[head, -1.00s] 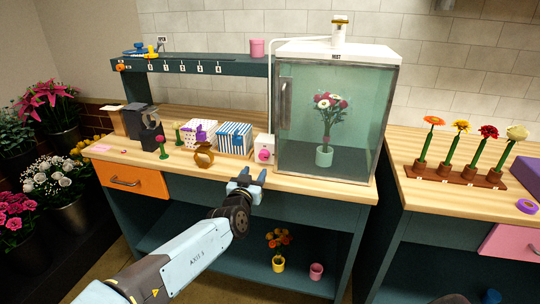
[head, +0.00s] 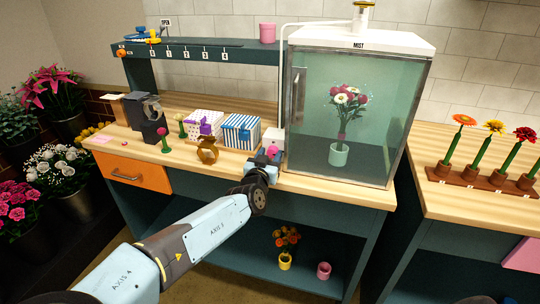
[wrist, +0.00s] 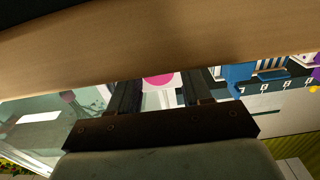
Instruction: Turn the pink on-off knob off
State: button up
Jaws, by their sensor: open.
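The pink knob (head: 272,150) is on the front of a small white box (head: 274,137) on the wooden bench, left of the glass mist cabinet. My gripper (head: 266,158) is directly in front of it and partly covers it in the head view. In the wrist view the knob (wrist: 159,80) shows as a pink disc between my two open fingers (wrist: 160,92), its upper part cut off by the bench edge. I cannot tell whether the fingers touch it, nor its turn setting.
The mist cabinet (head: 355,115) with a vase of flowers stands close on the right. A blue-striped box (head: 241,132) and a brown ring-shaped stand (head: 207,151) are close on the left. The bench edge (wrist: 150,45) crosses the wrist view.

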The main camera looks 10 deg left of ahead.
jog(key=shift+d, duration=0.1)
jog(key=c, duration=0.7)
jog(key=shift+n, duration=2.3)
jog(key=shift+c, duration=0.2)
jog(key=o, duration=0.7)
jog(key=shift+o, duration=0.2)
